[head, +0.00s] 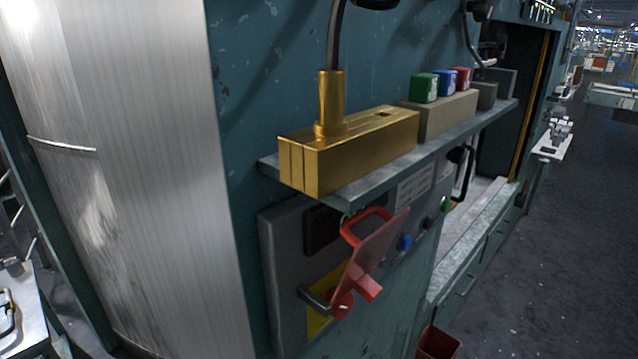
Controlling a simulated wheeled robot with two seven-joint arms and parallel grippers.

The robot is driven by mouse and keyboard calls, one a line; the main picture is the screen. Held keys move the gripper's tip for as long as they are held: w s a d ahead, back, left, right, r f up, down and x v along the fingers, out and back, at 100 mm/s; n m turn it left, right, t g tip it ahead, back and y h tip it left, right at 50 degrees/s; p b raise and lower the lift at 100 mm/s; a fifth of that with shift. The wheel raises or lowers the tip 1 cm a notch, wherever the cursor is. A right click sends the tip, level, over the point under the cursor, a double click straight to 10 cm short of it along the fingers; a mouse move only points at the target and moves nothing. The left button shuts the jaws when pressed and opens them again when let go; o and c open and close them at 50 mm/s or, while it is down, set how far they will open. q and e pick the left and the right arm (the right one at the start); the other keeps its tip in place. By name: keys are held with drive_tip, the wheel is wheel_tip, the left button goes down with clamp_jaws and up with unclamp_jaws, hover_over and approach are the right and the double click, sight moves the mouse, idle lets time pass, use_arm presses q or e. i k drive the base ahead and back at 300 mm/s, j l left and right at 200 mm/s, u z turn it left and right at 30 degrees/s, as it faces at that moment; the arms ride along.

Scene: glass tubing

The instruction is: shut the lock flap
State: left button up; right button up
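The red lock flap (380,246) is on the grey control panel (285,270) in the lower middle of the head view. It stands swung out at an angle from the panel face. A red loop (350,233) is at its top left and a red block (368,288) is at its lower end. Behind and below it are a yellow plate (318,322), a metal pin (314,298) and a red round part (341,304). The flap hides part of the panel. Neither of my grippers shows in the head view.
A grey shelf (362,187) juts out just above the panel. It carries a brass block (365,148) with an upright tube and a beige block with green, blue and red cubes. A blue button (405,242) sits right of the flap. The floor (540,260) at right is open.

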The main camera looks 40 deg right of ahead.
sight(368, 254)
drive_tip(key=i+j+z, duration=0.1)
drive_tip(key=z, duration=0.35)
drive_tip(key=j+z, duration=0.2)
drive_tip(key=z, duration=0.3)
drive_tip(key=i+j+z, duration=0.1)
drive_tip(key=j+z, duration=0.15)
drive_tip(key=z, duration=0.2)
drive_tip(key=j+z, duration=0.2)
drive_tip(key=z, duration=0.3)
drive_tip(key=j+z, duration=0.4)
drive_tip(key=k+j+z, duration=0.1)
drive_tip(key=j+z, duration=0.3)
